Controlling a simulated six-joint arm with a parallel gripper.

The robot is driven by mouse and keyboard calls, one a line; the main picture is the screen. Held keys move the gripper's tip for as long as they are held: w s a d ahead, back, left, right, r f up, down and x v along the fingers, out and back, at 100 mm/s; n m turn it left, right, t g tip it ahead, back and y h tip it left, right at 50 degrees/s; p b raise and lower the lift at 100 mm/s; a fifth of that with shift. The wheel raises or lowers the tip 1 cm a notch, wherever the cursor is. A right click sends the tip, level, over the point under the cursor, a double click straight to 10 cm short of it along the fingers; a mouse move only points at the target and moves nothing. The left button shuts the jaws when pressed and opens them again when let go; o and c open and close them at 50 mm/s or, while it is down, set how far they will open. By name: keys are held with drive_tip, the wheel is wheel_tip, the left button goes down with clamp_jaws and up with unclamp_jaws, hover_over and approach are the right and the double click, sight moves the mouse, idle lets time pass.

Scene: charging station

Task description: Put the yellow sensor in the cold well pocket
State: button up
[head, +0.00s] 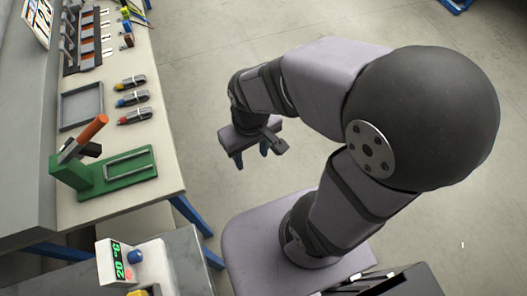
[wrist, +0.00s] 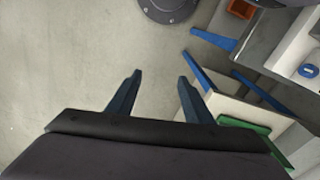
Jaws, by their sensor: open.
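In the head view, three dark-and-grey handheld pieces lie in a column on the bench; the top one (head: 131,81) has a yellow end, the others blue and red ends. Which thing is the yellow sensor is not certain. A box with a green digital display and blue knob (head: 120,262) stands at the lower left, with a yellow part at the frame's bottom edge. I cannot make out a cold well pocket. My gripper (head: 252,156) is open and empty over bare floor, right of the bench. Its spread fingers also show in the wrist view (wrist: 160,78).
The bench (head: 160,150) holds a grey tray (head: 82,124), a green fixture (head: 125,172) with an orange handle, and racks at the back. The wrist view shows blue bench legs (wrist: 195,68) and an orange box (wrist: 240,8). Floor around my gripper is free.

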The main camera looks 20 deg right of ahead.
drive_tip(key=d, duration=0.1)
drive_tip(key=s+d+m, duration=0.1)
drive_tip(key=d, duration=0.1)
drive_tip(key=d+m, duration=0.1)
drive_tip(key=shift+s+d+f+g, duration=0.15)
drive_tip(key=shift+d+f+g, duration=0.1)
drive_tip(key=shift+g, duration=0.05)
drive_tip(key=shift+f, duration=0.1)
